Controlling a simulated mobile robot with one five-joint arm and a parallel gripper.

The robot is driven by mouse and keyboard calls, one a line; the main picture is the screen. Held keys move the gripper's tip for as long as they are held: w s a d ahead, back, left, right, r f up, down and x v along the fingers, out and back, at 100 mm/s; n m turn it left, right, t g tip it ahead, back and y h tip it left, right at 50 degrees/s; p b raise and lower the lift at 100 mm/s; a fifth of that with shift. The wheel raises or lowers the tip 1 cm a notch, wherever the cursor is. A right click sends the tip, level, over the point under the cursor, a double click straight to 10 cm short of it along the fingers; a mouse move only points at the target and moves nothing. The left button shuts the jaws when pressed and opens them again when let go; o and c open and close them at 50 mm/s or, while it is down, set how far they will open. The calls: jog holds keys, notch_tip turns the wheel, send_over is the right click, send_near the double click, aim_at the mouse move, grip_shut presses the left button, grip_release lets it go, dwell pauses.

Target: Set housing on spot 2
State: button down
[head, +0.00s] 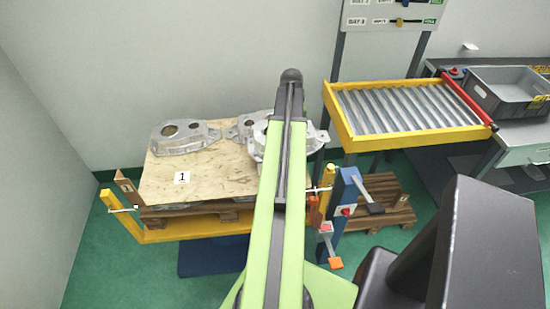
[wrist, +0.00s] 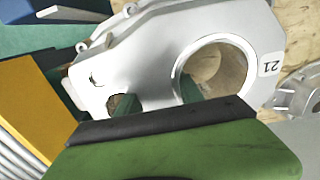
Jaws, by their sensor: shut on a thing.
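A grey cast aluminium housing (wrist: 150,55), marked 21, fills much of the wrist view. It has one large round bore and a smaller hole. My gripper (wrist: 158,97) is shut on this housing, with green finger parts showing at the two holes. In the head view the held housing (head: 314,139) shows on both sides of my arm, over the right end of the plywood sheet. My arm hides its middle and the gripper there. I cannot tell its height above the sheet. I see no mark reading spot 2.
A plywood sheet (head: 215,180) labelled 1 lies on a pallet with a yellow frame. Another housing (head: 185,134) lies at its back left, and one (head: 243,126) lies partly behind the held one. A yellow roller conveyor (head: 400,105) and a grey crate (head: 510,90) stand at the right.

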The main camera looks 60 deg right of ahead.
aim_at(264, 140)
jog(key=w+a+f+b, duration=0.1)
jog(key=a+f+b, duration=0.1)
jog(key=w+a+f+b, duration=0.1)
jog(key=w+a+f, duration=0.1)
jog(key=a, duration=0.1)
jog(key=w+a+f+b, duration=0.2)
jog(key=a, duration=0.1)
jog(key=shift+w+a+f+b, duration=0.2)
jog(key=shift+w+b, duration=0.05)
jog(key=shift+b, duration=0.05)
jog(key=shift+w+a, duration=0.2)
jog(key=shift+a, duration=0.05)
jog(key=shift+f+b, duration=2.2)
jog(key=shift+b, duration=0.05)
jog(key=c, duration=0.8)
grip_release()
jog(key=shift+o, duration=0.2)
jog(key=shift+r, duration=0.15)
notch_tip(264, 140, up, 12)
jog(key=p, duration=1.2)
jog(key=shift+r+p, duration=0.2)
jog(key=shift+p, duration=0.15)
jog(key=shift+f, duration=0.15)
